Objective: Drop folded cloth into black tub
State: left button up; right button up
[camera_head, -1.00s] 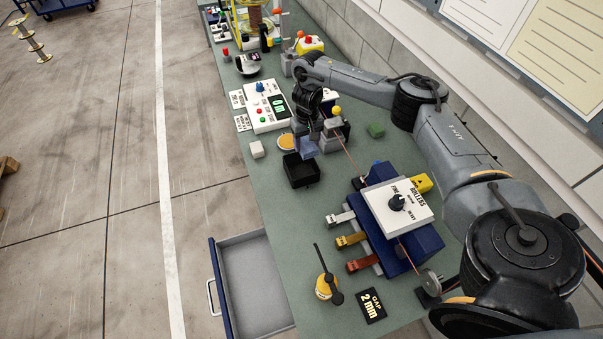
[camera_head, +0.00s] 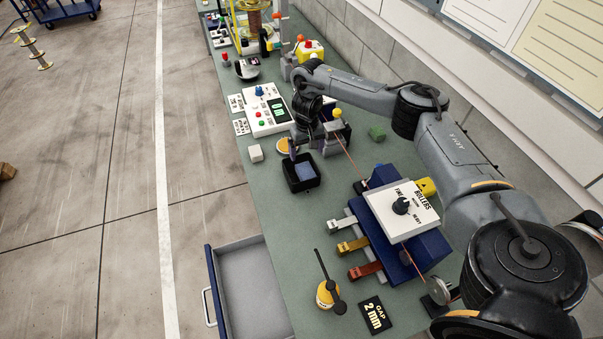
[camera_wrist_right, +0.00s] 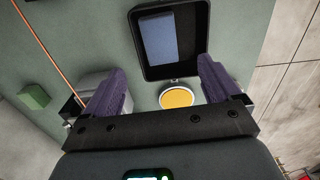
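The folded cloth (camera_head: 304,172), blue-grey, lies inside the black tub (camera_head: 291,183) on the green bench in the head view. In the right wrist view the cloth (camera_wrist_right: 157,40) rests toward the left side of the tub (camera_wrist_right: 196,38), within its walls. My right gripper (camera_head: 300,148) is beside and above the tub's far edge. In the wrist view its two purple fingers (camera_wrist_right: 162,72) are wide apart with nothing between them. My left gripper is not in view.
A yellow disc (camera_wrist_right: 177,97) lies beside the tub. The blue roller unit (camera_head: 420,252) stands nearer, with a thin copper-coloured wire (camera_head: 346,153) running past the gripper. An open drawer (camera_head: 252,290) juts from the bench.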

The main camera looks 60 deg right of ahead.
notch_tip(320, 180, up, 11)
jog(key=p, duration=0.6)
dwell(0.6)
